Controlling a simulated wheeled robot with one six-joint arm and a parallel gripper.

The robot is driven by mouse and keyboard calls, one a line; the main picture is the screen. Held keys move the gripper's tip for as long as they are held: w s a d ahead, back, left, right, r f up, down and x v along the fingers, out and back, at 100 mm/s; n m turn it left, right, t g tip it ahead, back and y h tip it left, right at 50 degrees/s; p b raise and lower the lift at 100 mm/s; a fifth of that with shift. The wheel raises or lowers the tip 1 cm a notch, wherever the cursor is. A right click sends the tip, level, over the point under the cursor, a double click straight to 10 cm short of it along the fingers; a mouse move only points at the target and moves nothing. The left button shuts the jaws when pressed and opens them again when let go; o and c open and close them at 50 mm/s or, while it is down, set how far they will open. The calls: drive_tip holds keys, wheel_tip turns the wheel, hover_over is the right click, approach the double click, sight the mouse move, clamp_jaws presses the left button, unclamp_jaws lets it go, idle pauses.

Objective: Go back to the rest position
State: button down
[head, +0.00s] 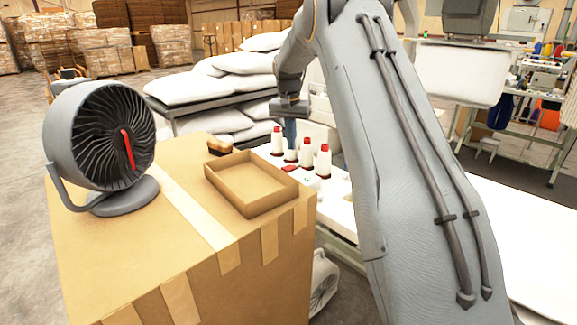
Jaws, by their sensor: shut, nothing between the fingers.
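My grey arm reaches up across the right half of the head view and bends over toward the back. My gripper (290,143) points down, with its narrow blue-grey fingers together and nothing held. It is among several white bottles with red caps, one of them a bottle (324,163) at the right of the group. I cannot tell whether the fingers touch a bottle. The bottles stand on a white table (336,204), partly hidden by my arm and a big cardboard box.
The big cardboard box (130,257) holds a grey fan (105,137), an empty shallow carton tray (250,205) and a brush (219,147). White pillows (243,84) are piled on a rack behind. A workbench stands at the right. Open floor lies at the far left.

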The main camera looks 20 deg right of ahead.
drive_tip(key=shift+r, duration=0.35)
drive_tip(key=shift+r, duration=0.1)
